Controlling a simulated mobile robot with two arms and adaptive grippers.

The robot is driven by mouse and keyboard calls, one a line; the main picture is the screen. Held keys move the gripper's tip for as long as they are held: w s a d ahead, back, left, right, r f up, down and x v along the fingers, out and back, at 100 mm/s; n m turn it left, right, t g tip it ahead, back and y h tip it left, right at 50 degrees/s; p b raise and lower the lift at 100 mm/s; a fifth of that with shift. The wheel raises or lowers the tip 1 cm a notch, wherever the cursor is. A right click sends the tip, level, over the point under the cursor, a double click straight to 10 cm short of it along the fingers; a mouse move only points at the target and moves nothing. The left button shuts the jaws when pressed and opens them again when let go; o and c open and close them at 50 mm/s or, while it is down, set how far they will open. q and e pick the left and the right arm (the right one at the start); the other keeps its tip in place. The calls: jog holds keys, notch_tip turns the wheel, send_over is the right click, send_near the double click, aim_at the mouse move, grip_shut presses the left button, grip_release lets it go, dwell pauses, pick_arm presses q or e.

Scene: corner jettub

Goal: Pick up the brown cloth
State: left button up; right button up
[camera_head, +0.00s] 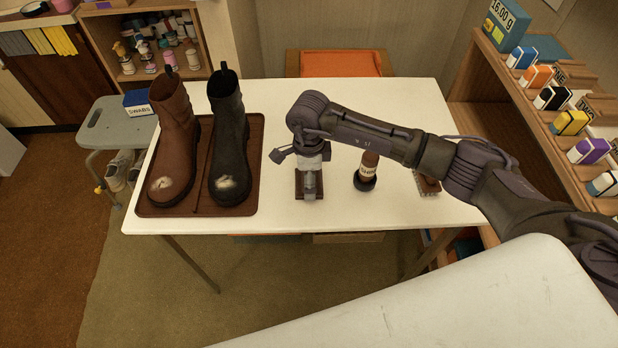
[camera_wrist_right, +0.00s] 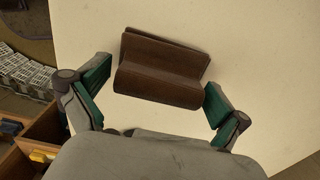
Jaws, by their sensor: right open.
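The brown cloth (camera_head: 300,186) lies folded on the white table, under my right gripper in the head view. In the right wrist view the cloth (camera_wrist_right: 165,70) is seen from above, a dark brown folded piece with a rounded near edge. My right gripper (camera_head: 309,192) points down over it, and the arm hides part of the cloth. In the right wrist view my right gripper (camera_wrist_right: 155,103) is open, with one green-padded finger to each side of the cloth. No contact between fingers and cloth is visible. My left gripper is not in view.
A brown boot (camera_head: 175,135) and a black boot (camera_head: 228,140) stand on a brown tray (camera_head: 252,195) left of the cloth. The white table (camera_head: 275,110) is clear behind the cloth.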

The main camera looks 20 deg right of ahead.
jog(key=shift+s, duration=0.15)
jog(key=c, duration=1)
jog(key=shift+f, duration=0.1)
notch_tip(320, 180, up, 10)
jog(key=shift+r+b, duration=0.15)
jog(key=shift+b, duration=0.3)
jog(key=shift+c, duration=1.4)
